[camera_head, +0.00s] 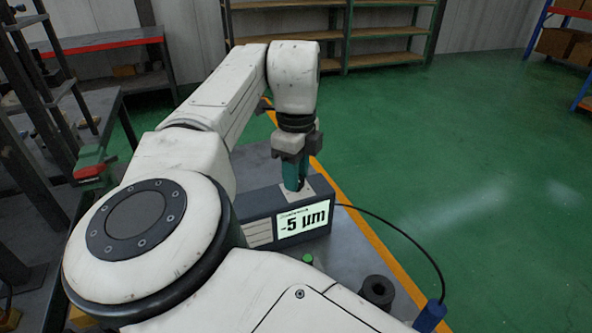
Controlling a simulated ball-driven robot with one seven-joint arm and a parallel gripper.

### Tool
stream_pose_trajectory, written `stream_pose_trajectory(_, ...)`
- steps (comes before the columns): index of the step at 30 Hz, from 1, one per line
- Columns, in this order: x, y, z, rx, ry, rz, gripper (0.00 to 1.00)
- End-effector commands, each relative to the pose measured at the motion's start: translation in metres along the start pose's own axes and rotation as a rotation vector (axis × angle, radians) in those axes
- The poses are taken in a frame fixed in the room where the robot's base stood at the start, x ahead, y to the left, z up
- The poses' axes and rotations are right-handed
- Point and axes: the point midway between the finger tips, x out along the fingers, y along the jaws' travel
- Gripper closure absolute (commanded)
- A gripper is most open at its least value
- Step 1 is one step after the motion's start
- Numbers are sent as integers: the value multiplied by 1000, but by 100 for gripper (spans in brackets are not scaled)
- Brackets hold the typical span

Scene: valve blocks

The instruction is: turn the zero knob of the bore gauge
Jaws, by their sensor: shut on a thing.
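The bore gauge (262,232) is a dark grey box on the bench, with a lit screen (303,221) that reads -5 µm. My gripper (296,184) points straight down at the light top plate of the box. Teal parts at its lower end reach that plate, and the gripper is shut there on the zero knob. The knob itself is hidden, or too small to tell apart from the teal parts. A black cable runs from the right side of the box to a blue handle (430,314).
A dark ring (378,291) stands on the bench in front of the box. A small green thing (308,259) is near it, partly hidden by my arm. Racks and a red-edged bench (110,41) stand behind. Open green floor (470,150) lies to the right.

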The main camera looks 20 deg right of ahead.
Motion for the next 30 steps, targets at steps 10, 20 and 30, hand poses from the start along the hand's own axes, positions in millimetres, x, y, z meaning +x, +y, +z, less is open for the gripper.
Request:
stream_pose_trajectory(10, -6, 0, -1, -185, 6, -1, 97)
stream_pose_trajectory(20, -6, 1, -1, -493, 5, 0, 97)
stream_pose_trajectory(30, -5, 2, -1, -789, 3, 0, 97)
